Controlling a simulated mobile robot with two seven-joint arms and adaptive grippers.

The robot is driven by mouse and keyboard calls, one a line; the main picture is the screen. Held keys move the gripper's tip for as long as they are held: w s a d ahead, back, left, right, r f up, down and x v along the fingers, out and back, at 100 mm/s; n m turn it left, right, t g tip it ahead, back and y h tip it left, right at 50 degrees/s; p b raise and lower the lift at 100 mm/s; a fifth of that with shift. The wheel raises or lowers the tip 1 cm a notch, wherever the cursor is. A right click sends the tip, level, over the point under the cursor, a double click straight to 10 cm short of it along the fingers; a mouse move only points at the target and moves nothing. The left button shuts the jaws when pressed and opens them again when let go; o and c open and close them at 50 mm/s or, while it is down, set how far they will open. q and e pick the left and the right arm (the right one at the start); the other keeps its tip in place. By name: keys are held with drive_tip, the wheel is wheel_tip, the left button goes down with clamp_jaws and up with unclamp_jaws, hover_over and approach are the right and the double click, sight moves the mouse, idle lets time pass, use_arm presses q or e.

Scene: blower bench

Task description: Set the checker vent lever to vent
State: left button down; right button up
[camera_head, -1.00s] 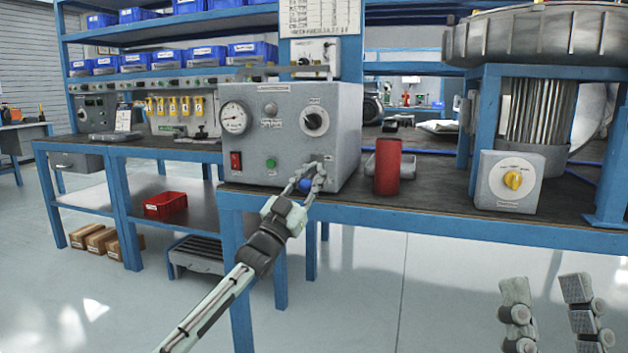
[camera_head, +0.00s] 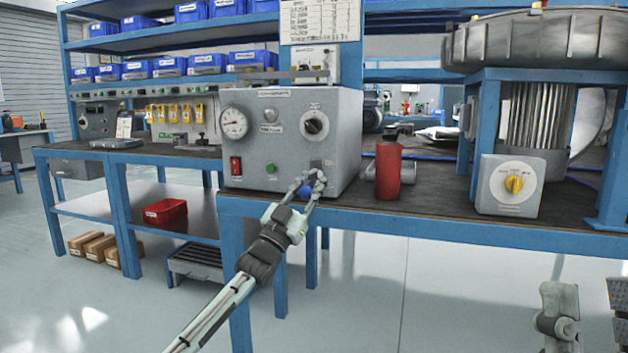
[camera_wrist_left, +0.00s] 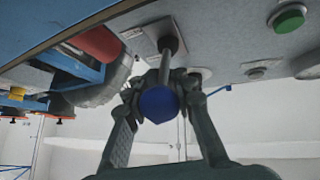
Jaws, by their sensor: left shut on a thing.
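The checker is a grey box (camera_head: 290,150) with a gauge, a red switch, a green button and a black dial on its front. Its vent lever has a blue knob (camera_head: 305,193) at the lower right of that front. In the left wrist view the blue knob (camera_wrist_left: 158,104) faces the camera, and its metal shaft (camera_wrist_left: 166,62) runs to a plate on the panel. My left gripper (camera_head: 309,184) is shut on the lever at the knob, one finger on each side. My right gripper (camera_head: 588,308) is at the lower right, fingers apart and empty, partly cut off by the frame.
A red cylinder (camera_head: 388,171) stands on the bench just right of the checker. A grey box with a yellow knob (camera_head: 513,184) sits further right, by the large blower. The bench's blue front edge (camera_head: 440,221) runs below. Open floor lies in front.

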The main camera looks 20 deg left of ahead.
use_arm(q)
drive_tip(key=shift+d+f, duration=0.1)
drive_tip(key=shift+f, duration=0.3)
drive_tip(key=c, duration=1.5)
unclamp_jaws()
drive_tip(key=shift+o, duration=1)
drive_tip(key=shift+r, duration=0.2)
drive_tip(key=v, duration=1.2)
